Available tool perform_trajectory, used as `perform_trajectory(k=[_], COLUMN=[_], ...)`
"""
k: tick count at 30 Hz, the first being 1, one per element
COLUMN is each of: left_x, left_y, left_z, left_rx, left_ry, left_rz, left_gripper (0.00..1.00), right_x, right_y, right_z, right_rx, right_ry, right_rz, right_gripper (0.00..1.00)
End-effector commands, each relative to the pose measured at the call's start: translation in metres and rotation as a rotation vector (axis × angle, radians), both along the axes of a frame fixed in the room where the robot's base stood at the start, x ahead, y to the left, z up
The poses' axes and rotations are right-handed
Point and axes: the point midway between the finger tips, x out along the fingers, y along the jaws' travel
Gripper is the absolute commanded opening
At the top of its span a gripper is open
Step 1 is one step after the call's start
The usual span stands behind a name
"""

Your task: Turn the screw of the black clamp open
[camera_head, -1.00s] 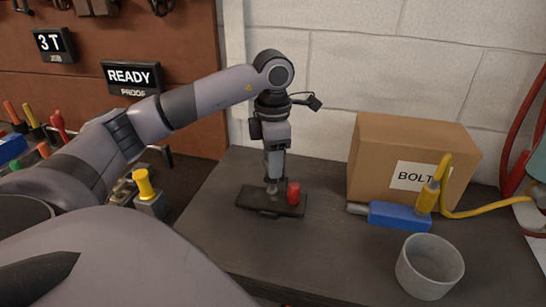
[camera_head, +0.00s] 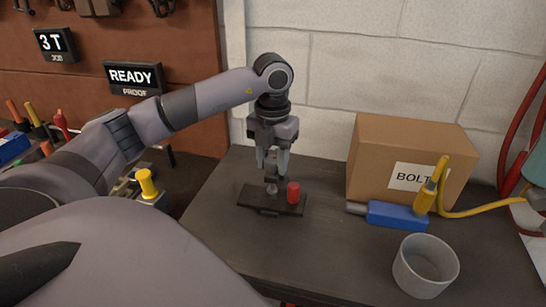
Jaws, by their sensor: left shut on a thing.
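The black clamp (camera_head: 250,199) lies flat on the dark bench top. A small metal screw (camera_head: 271,188) stands up from its middle. A red cylinder (camera_head: 293,192) stands at its right end. My left gripper (camera_head: 272,175) points straight down over the clamp, shut on the top of the screw. The fingers hide the screw's upper end. My right gripper is not in view.
A cardboard box labelled BOLT (camera_head: 385,145) stands right of the clamp. A blue and yellow tool (camera_head: 395,215) with a yellow hose lies before it. A grey cup (camera_head: 425,268) stands nearer. The bench (camera_head: 330,255) between clamp and cup is clear.

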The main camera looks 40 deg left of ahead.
Motion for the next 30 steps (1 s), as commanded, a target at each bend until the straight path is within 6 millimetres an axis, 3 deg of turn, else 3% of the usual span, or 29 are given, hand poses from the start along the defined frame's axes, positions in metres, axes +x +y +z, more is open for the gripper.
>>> perform_trajectory(k=[15,30], left_x=[-0.0002,-0.0004], left_y=[0.0017,0.0021], left_z=[0.0010,0.0005], left_rx=[0.001,0.001], left_ry=[-0.002,-0.002], left_rz=[0.372,0.459], left_gripper=[0.09,0.09], right_x=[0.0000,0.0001], right_y=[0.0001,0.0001], right_z=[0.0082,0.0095], right_rx=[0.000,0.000], right_ry=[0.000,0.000], right_rz=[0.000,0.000], right_gripper=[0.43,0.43])
